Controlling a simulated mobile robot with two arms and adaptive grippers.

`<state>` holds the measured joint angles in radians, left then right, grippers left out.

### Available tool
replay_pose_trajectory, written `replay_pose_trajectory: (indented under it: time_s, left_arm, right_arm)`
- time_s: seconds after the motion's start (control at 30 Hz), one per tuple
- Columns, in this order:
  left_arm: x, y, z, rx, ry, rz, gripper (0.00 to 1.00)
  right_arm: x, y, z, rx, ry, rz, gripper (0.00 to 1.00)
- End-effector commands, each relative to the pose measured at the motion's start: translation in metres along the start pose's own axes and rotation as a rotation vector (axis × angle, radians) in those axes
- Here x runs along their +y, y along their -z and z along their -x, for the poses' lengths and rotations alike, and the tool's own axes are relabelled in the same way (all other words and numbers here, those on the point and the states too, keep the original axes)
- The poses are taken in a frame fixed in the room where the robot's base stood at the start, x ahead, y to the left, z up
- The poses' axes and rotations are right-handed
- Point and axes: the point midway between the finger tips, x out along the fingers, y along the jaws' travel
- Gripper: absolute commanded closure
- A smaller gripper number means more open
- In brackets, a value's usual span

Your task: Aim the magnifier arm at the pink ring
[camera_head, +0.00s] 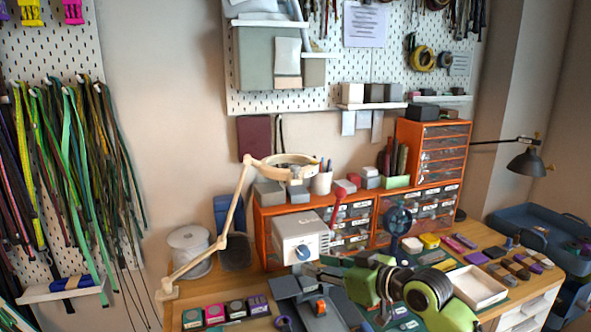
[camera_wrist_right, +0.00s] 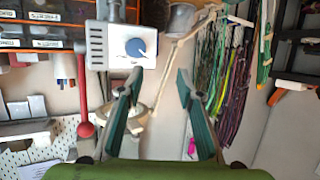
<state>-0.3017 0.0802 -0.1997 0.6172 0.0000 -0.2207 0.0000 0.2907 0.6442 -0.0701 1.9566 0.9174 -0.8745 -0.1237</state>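The cream magnifier arm (camera_head: 236,205) rises from a clamp at the desk's left edge, bends at an elbow, and carries a round head (camera_head: 283,161) above the orange drawers. In the right wrist view its ring-shaped head (camera_wrist_right: 133,121) shows partly behind a finger. My right gripper (camera_wrist_right: 160,72) is open and empty, its two dark green fingers apart. In the head view this gripper (camera_head: 312,268) is beside the white box with the blue knob, apart from the magnifier. I cannot make out a pink ring for certain. My left gripper is not in view.
The white box (camera_head: 299,238) stands before orange drawer units (camera_head: 352,222). Small coloured boxes (camera_head: 213,314) line the front left; a shallow tray (camera_head: 476,287) lies right. Cords (camera_head: 70,180) hang on the left pegboard.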

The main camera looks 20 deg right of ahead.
Motion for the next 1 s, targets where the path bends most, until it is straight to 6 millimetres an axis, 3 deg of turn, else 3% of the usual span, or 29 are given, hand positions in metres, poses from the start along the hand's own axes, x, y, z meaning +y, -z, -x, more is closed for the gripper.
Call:
replay_pose_trajectory:
  time_s: [0.03,0.1,0.2,0.3,0.43,0.57,1.0]
  left_arm:
    - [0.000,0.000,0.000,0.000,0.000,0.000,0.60]
    - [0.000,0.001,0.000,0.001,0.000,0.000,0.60]
    - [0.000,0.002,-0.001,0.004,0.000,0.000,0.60]
    - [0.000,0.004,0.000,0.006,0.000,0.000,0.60]
    - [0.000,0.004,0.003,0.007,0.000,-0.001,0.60]
    - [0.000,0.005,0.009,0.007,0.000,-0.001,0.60]
    - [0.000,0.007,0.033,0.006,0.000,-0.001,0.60]
  right_arm:
    - [0.017,0.044,0.008,0.075,-0.004,0.014,0.67]
    - [0.031,0.094,0.021,0.164,0.000,0.018,0.67]
    - [0.044,0.144,0.040,0.258,0.005,0.018,0.67]
    - [0.050,0.171,0.052,0.310,0.009,0.017,0.67]
    - [0.052,0.183,0.050,0.329,0.012,0.012,0.67]
    - [0.051,0.191,0.034,0.330,0.014,0.010,0.67]
    - [0.049,0.218,-0.051,0.326,0.013,0.011,0.67]
